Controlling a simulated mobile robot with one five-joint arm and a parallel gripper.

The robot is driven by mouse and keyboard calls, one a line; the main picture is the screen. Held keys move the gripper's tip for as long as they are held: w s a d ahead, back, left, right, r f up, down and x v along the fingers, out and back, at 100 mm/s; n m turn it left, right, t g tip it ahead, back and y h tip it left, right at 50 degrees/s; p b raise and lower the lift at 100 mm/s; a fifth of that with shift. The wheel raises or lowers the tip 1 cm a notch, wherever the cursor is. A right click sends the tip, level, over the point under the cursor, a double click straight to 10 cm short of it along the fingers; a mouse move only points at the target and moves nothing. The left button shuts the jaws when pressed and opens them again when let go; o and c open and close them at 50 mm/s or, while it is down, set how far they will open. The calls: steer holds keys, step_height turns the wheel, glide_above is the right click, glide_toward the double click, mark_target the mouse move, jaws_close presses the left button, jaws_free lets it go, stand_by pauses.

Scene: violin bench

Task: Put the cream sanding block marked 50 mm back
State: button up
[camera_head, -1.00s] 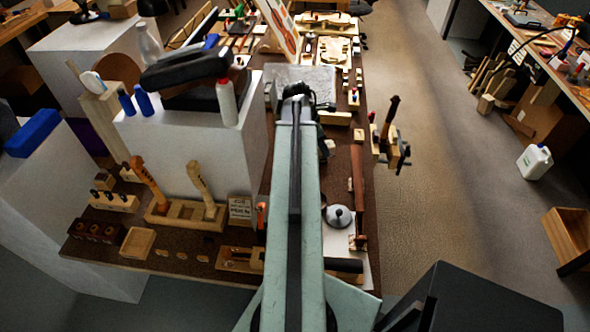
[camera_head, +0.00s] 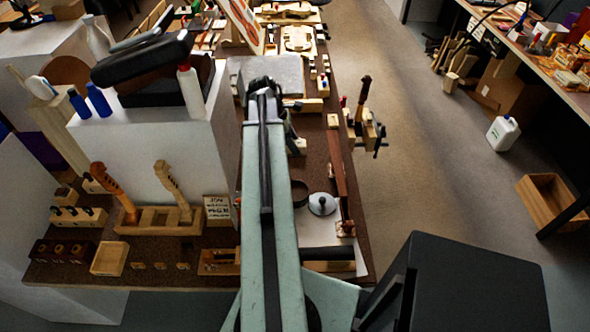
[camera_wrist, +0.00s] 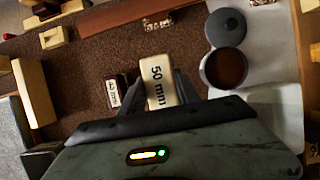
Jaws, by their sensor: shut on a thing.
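In the wrist view, the cream sanding block (camera_wrist: 157,82) marked "50 mm" sits between the two dark fingers of my gripper (camera_wrist: 156,90), which is shut on it. The label faces the camera and reads along the block. The brown bench top (camera_wrist: 90,70) lies behind it; I cannot tell how far the block is above it. A smaller marked block (camera_wrist: 115,92) shows just left of the left finger, its text too small to read surely. In the head view my arm hides the gripper and the held block.
Right of the block are an open round tin (camera_wrist: 224,68) and its grey lid (camera_wrist: 227,26), by a white sheet (camera_wrist: 276,105). Wooden blocks (camera_wrist: 34,92) stand at left. In the head view a white plinth (camera_head: 150,150) rises left of my arm; a vise (camera_head: 366,132) juts from the bench's right edge.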

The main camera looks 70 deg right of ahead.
step_height(320, 180, down, 10)
steer(key=b, duration=0.8)
steer(key=shift+r+b, duration=0.2)
steer(key=shift+b, duration=0.1)
steer(key=shift+r, duration=0.2)
steer(key=shift+f, duration=0.15)
steer(key=o, duration=1.2)
steer(key=shift+w+r+p, duration=0.1)
steer(key=shift+r+p, duration=0.3)
steer(key=p+v, duration=1)
steer(key=v, duration=0.1)
steer(key=shift+r+p, duration=0.2)
steer(key=shift+p, duration=0.15)
